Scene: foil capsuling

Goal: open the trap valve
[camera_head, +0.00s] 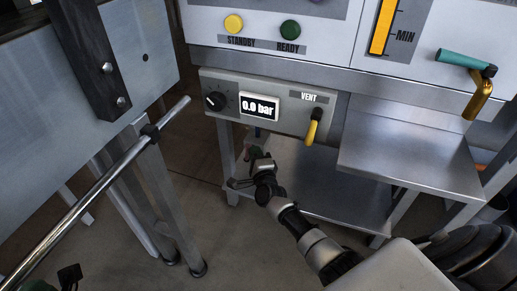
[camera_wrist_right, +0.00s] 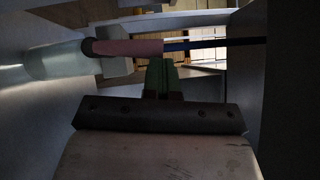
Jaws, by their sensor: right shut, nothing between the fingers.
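My right gripper (camera_head: 258,158) is below the front edge of the grey control panel, left of the vent lever. Its green fingertips (camera_wrist_right: 160,74) are shut and empty in the right wrist view. Just beyond them a pink-sleeved handle (camera_wrist_right: 128,48) lies across the view on a dark blue rod (camera_wrist_right: 215,43). It looks close to the fingertips; whether they touch I cannot tell. No part is labelled as the trap valve; this handle may be it. A small dark part (camera_head: 70,277) at the lower left may be my left gripper; its jaws cannot be made out.
The panel (camera_head: 225,82) carries a black knob (camera_head: 215,101), a display (camera_head: 259,107) reading 0.0 bar and a yellow vent lever (camera_head: 312,127) hanging down. A metal shelf (camera_head: 410,155) juts out at right. A chrome bar (camera_head: 100,190) and a stand are at left.

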